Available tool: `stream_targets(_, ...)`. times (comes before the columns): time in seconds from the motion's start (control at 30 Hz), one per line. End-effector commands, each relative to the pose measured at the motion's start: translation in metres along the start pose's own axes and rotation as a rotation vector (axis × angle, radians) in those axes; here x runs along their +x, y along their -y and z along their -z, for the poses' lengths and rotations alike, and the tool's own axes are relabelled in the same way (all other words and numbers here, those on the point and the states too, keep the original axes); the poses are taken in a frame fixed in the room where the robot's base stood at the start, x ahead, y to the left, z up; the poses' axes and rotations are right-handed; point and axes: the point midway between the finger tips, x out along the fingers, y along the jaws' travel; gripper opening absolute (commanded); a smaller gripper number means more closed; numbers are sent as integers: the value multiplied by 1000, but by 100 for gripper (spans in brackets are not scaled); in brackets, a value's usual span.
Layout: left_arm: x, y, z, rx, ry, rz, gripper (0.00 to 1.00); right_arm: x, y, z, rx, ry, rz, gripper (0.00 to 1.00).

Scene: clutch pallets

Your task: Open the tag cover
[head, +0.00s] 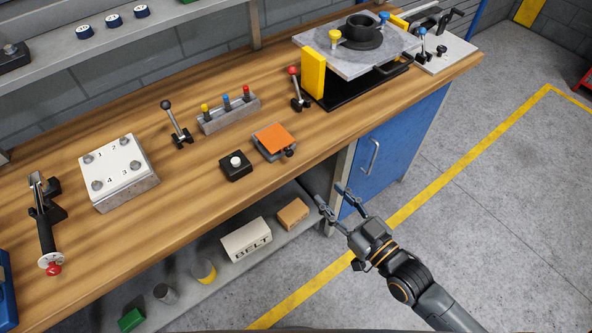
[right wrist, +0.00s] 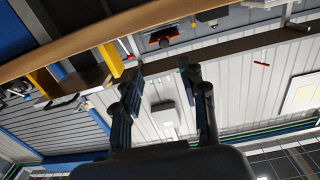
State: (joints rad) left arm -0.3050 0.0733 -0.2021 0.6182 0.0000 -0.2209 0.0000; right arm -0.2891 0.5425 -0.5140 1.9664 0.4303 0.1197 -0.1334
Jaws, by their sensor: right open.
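An orange flat cover (head: 274,138), which looks like the tag cover, lies on a small grey box near the bench's front edge in the head view. It appears closed, with a black knob (head: 290,152) at its front right corner. My right gripper (head: 329,193) is open and empty, in front of the bench edge and to the lower right of the cover, apart from it. In the right wrist view its two fingers (right wrist: 162,76) are spread, with nothing between them. A small orange patch (right wrist: 162,35) shows beyond them; I cannot tell whether it is the cover. My left gripper is not in view.
On the wooden bench (head: 205,185), a black button box (head: 235,166) sits left of the cover. A grey block with coloured pegs (head: 228,113) and a red-knobbed lever (head: 297,90) stand behind it. A shelf below holds a BELT box (head: 246,240). Open floor lies to the right.

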Motion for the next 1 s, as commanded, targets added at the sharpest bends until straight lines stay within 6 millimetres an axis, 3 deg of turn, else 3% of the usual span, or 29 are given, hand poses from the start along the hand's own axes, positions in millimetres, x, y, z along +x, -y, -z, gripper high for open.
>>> stream_targets(0.27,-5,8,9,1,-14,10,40,25,4,12,3,-25,9,42)
stream_targets(0.7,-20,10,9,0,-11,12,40,114,5,13,2,-22,9,42)
stream_targets(1.0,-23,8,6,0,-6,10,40,138,5,11,2,-19,9,42)
